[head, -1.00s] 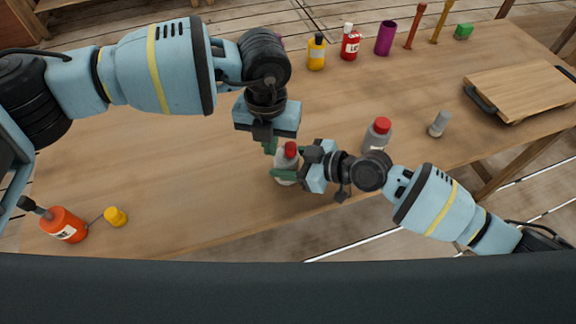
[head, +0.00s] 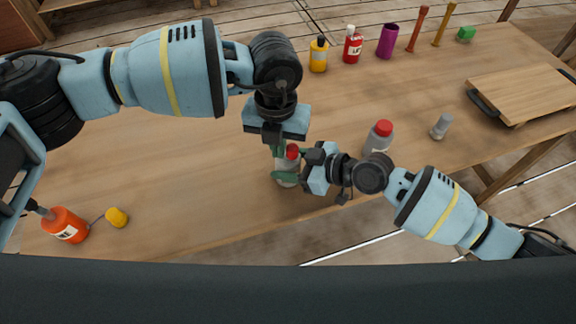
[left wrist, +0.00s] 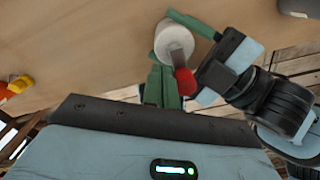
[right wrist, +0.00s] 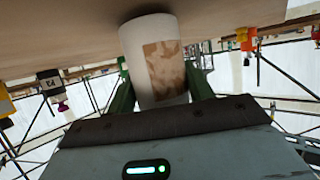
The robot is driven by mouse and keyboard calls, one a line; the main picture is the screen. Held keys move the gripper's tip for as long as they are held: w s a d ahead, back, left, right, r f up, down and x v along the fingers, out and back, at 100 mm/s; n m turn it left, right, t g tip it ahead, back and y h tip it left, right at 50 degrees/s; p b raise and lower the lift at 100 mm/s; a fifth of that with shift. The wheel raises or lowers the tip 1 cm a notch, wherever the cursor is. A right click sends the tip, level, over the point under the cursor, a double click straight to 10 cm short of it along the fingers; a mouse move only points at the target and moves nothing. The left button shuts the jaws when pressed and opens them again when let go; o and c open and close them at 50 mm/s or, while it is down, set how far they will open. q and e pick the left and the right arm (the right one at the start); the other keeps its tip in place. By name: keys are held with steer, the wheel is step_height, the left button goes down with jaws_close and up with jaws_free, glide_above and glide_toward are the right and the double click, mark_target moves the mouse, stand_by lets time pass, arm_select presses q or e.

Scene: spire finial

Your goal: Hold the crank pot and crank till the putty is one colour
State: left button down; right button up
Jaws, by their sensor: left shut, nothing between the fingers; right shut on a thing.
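The crank pot (head: 287,177) stands near the table's front edge, a pale cylinder with a red crank knob (head: 292,151) above its top. My right gripper (head: 290,178) is shut around the pot from the right; in the right wrist view the pot (right wrist: 152,60) shows a brown patch between green fingers. My left gripper (head: 278,149) is shut and empty, pointing down beside the knob. In the left wrist view its fingers (left wrist: 162,84) are just left of the red knob (left wrist: 185,82); whether they touch it I cannot tell. The putty inside cannot be seen.
A grey bottle with a red lid (head: 379,138) stands right of the pot, close behind my right arm. A small grey item (head: 440,126) and a wooden board (head: 520,90) are farther right. An orange bottle (head: 65,225) and yellow piece (head: 116,217) are at front left. The table's middle left is clear.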

arm_select(q)
steer(key=shift+s+d, duration=0.4)
steer(key=shift+d, duration=0.25)
stand_by(0.7)
steer(key=shift+a, duration=0.1)
steer(key=shift+a, duration=0.3)
stand_by(0.3)
step_height(320, 180, up, 7)
stand_by(0.9)
stand_by(0.4)
arm_select(e)
steer(key=o, duration=1.1)
